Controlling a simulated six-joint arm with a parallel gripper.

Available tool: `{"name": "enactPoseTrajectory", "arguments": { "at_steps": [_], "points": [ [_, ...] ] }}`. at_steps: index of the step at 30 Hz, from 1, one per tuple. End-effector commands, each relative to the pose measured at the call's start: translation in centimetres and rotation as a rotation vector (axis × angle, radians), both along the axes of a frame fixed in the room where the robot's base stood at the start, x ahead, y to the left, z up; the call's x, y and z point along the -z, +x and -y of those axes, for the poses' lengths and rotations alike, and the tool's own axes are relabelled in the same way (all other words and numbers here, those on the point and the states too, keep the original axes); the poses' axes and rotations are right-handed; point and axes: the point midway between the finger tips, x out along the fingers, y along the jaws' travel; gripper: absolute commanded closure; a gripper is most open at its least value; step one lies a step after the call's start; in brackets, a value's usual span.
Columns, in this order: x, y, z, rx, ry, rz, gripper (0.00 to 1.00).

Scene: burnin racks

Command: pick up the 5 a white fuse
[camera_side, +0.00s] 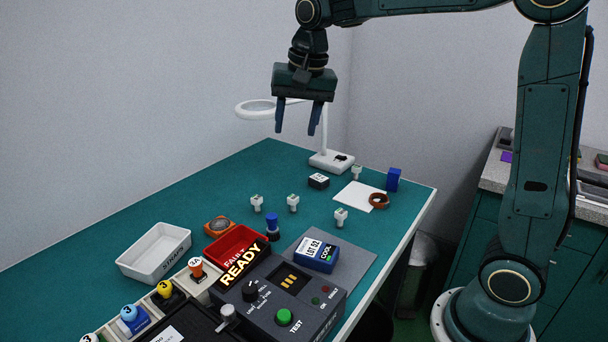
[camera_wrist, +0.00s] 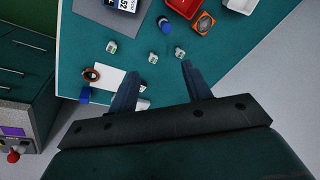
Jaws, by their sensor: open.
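Several small white fuses stand loose on the green table. In the side view there is one at left (camera_side: 257,203), one in the middle (camera_side: 293,203), one at right (camera_side: 341,217) and one at the back (camera_side: 357,172). Their markings are too small to read, so I cannot tell which is 5 A. In the wrist view three show beyond the fingertips: one at left (camera_wrist: 111,46), one in the middle (camera_wrist: 153,57) and one at right (camera_wrist: 179,52). My gripper (camera_side: 296,132) is open and empty, high above the table's back; it also shows in the wrist view (camera_wrist: 160,73).
A magnifier lamp (camera_side: 331,160) stands at the back near my gripper. A small black block (camera_side: 318,181), a white sheet (camera_side: 358,196), a brown ring (camera_side: 378,201) and a blue block (camera_side: 393,179) are nearby. The tester (camera_side: 284,317), trays and rack fill the front.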

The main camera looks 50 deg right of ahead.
Motion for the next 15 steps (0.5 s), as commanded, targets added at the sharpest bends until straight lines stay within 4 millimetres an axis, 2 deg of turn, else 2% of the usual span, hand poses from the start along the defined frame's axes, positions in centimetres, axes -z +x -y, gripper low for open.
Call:
{"name": "enactPoseTrajectory", "arguments": {
  "at_steps": [3,11,15],
  "points": [
    [1.1,2.7,0.5,0.081,0.018,-0.030,0.51],
    [4.2,8.0,1.6,0.263,0.050,-0.087,0.51],
    [6.3,10.6,2.2,0.362,0.063,-0.118,0.51]
  ]
}}
